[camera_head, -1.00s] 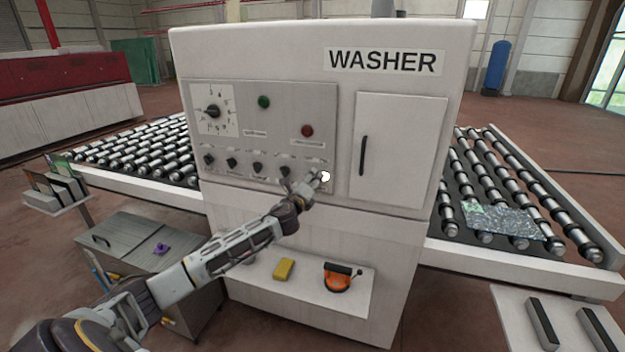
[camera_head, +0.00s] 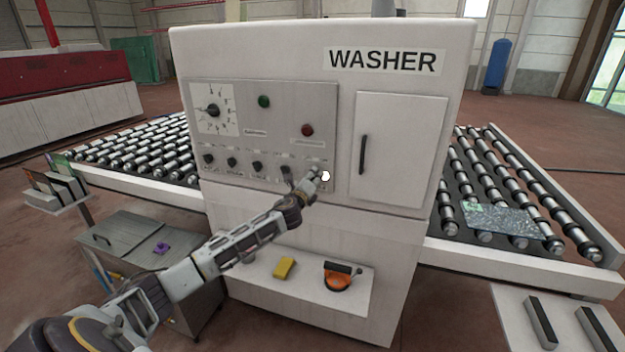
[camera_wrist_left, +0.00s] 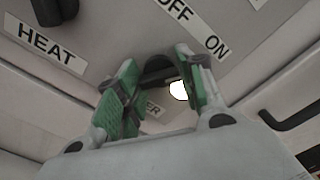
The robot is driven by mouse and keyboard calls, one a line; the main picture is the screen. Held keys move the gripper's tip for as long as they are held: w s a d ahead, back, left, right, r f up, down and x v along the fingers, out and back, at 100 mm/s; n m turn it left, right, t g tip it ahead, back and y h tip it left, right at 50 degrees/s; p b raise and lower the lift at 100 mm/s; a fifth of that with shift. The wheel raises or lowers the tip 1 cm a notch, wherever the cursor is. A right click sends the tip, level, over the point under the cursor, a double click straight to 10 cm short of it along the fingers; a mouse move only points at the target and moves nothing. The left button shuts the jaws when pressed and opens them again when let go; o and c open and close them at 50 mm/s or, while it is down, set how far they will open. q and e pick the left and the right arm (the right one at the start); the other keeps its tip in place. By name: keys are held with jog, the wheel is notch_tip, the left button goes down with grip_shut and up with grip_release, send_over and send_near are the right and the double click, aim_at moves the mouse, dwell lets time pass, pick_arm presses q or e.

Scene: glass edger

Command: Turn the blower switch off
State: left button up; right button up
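The washer's control panel (camera_head: 236,128) has a row of dark knobs along its lower edge. The blower switch (camera_wrist_left: 157,70) is the dark knob between my left gripper's fingers in the left wrist view. Its label below is partly hidden and only "ER" reads; OFF and ON labels sit above. My left gripper (camera_head: 313,178) is at the right end of the row. The knob's pointing direction is hidden. My right gripper is not in view.
A neighbouring knob (camera_wrist_left: 54,10) marked HEAT is close by. The white cabinet door (camera_head: 398,150) with a dark handle is right of the panel. A shelf below holds a yellow sponge (camera_head: 284,267) and an orange suction cup (camera_head: 338,278). Roller conveyors (camera_head: 500,200) flank the washer.

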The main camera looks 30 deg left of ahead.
pick_arm(q)
jog(key=c, duration=0.4)
jog(key=shift+o, duration=0.2)
jog(key=shift+f+n, duration=0.1)
jog(key=shift+n, duration=0.4)
jog(key=n+b, duration=0.1)
jog(key=n, duration=1.2)
jog(key=o, duration=1)
